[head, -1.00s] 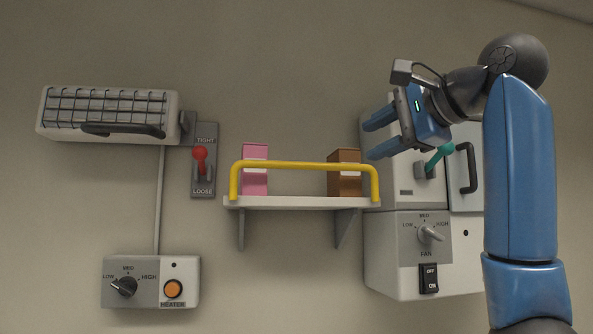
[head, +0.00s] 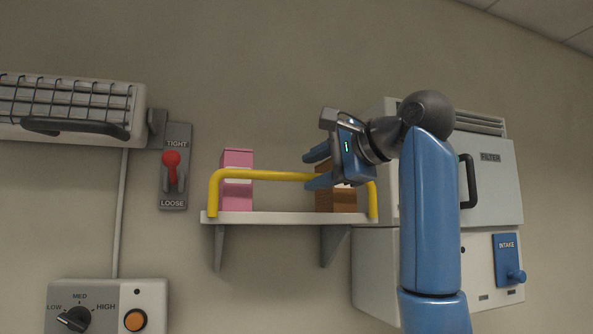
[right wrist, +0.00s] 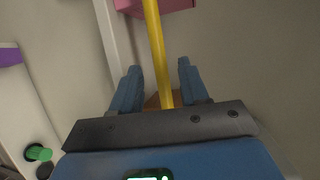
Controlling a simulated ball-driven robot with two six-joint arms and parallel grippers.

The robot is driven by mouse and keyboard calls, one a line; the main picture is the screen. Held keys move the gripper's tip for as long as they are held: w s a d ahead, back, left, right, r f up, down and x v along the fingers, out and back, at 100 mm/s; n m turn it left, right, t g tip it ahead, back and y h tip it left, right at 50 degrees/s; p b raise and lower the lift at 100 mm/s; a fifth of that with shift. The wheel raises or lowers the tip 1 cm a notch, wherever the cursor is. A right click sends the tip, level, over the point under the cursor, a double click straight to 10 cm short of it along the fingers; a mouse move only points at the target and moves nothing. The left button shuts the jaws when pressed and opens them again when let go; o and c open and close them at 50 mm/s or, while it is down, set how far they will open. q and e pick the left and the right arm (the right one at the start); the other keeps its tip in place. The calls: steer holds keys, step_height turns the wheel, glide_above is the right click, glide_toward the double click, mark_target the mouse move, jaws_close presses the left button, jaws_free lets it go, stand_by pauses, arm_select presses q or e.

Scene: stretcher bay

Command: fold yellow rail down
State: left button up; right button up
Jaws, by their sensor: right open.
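The yellow rail (head: 270,175) stands upright along the front of a small wall shelf (head: 290,217). My right gripper (head: 308,169) is open at the right half of the rail's top bar, one finger above the bar's line and one below it. In the right wrist view the rail (right wrist: 155,45) runs between the two spread fingers of this gripper (right wrist: 158,70). I cannot tell how deep it sits between them, and no finger visibly closes on it. The gripper hides part of the bar in the head view. My left gripper is not in view.
A pink box (head: 237,160) and a brown box (head: 337,201) stand on the shelf behind the rail. A red lever (head: 172,167) and a caged heater (head: 70,105) are at the left. A filter cabinet (head: 490,185) is at the right. The wall above the shelf is clear.

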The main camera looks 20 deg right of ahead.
mark_target(303, 176)
steer(key=p+x, duration=0.2)
steer(key=x, duration=0.5)
steer(key=shift+s+d, duration=0.2)
steer(key=shift+s, duration=0.25)
steer(key=shift+w+a, duration=0.1)
steer(key=shift+w, duration=0.05)
jaws_close()
